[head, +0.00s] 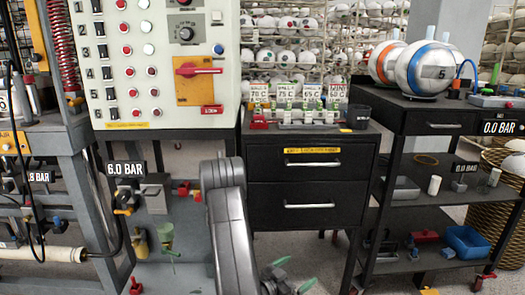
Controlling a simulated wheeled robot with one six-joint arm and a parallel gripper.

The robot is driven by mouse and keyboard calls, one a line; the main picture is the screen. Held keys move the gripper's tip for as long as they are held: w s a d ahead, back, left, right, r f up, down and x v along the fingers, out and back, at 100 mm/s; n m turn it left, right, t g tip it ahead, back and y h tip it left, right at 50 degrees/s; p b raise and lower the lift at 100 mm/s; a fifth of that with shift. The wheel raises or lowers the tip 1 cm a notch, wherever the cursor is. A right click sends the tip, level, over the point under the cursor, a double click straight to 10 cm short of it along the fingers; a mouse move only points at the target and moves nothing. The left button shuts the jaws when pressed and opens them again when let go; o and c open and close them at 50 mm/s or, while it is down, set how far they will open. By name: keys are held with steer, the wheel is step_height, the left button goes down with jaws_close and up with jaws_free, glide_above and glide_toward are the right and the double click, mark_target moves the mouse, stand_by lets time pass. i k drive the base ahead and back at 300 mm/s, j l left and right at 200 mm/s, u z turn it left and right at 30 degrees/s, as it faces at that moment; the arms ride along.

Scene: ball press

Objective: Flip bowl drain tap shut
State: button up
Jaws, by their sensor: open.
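My gripper (295,274) is at the bottom centre, low in front of the black drawer cabinet. Its two green fingertips are apart and nothing shows between them. A small amber bowl-like part (141,243) hangs at the lower left, under the grey block (155,192) by the 6.0 BAR label. A green funnel-shaped part (166,236) is beside it, with a thin stem below. A small red-handled fitting (135,286) shows at the bottom edge. I cannot tell which of these is the drain tap, or whether it is open or shut. My gripper is well to the right of them, touching none.
The control panel (150,60) stands above left, over a grey frame (82,190). The drawer cabinet (265,185) is behind my arm. A black shelf trolley (425,195) with balls on top stands at right. Floor shows between cabinet and trolley.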

mark_target(165, 250)
steer(key=k+j, duration=0.1)
steer(key=j, duration=0.45)
steer(key=k+j, duration=0.1)
steer(key=j, duration=1)
steer(key=k, duration=0.05)
